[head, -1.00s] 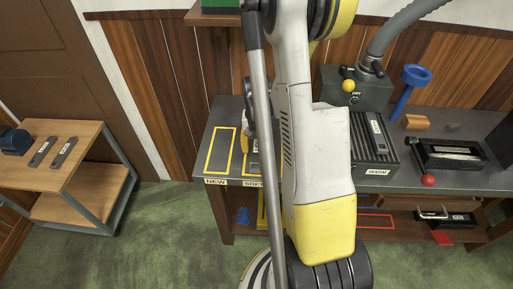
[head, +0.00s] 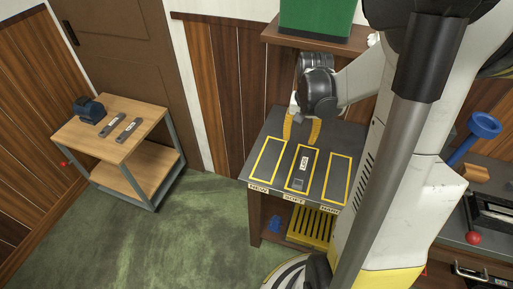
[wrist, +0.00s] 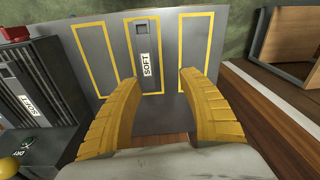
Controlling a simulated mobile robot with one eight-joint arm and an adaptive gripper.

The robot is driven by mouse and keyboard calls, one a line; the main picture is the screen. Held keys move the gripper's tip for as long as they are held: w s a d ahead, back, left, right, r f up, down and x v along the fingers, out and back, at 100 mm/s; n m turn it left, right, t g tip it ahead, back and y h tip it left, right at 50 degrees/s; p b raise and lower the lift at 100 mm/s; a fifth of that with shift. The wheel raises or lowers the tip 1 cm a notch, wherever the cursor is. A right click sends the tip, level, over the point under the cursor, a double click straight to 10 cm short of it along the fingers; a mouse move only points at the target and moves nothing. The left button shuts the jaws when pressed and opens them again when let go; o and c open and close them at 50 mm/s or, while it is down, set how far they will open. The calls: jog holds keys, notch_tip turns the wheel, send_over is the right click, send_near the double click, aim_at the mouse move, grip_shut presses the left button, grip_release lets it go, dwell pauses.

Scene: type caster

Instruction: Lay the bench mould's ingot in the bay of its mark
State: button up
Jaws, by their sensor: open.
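A grey ingot with a white label (head: 305,161) lies in the middle of three yellow-outlined bays on the dark bench top (head: 322,134). In the wrist view the ingot's label (wrist: 146,65) reads SOFT. The middle bay's front tag (head: 294,197) appears to read SOFT too. The left bay (head: 267,160) and right bay (head: 338,180) are empty. My gripper (head: 301,128) is over the back of the bench, behind the middle bay. In the wrist view its yellow fingers (wrist: 130,52) are spread wide and empty, apart from the ingot. The mould (head: 495,215) is partly hidden at right.
A wooden cart (head: 105,143) with two labelled bars is at left. A green box (head: 316,18) sits on a shelf above the bench. Green floor lies open.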

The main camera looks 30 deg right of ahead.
jog(key=s+a+r+n+t, duration=0.3)
jog(key=a+r, duration=0.3)
jog(key=a, duration=0.5)
jog(key=s+a+r+n+t, duration=0.3)
jog(key=a+r+n, duration=0.2)
jog(key=a, duration=0.6)
jog(key=shift+s+r+n, duration=0.3)
jog(key=shift+s+r, duration=0.1)
jog(key=shift+r, duration=0.5)
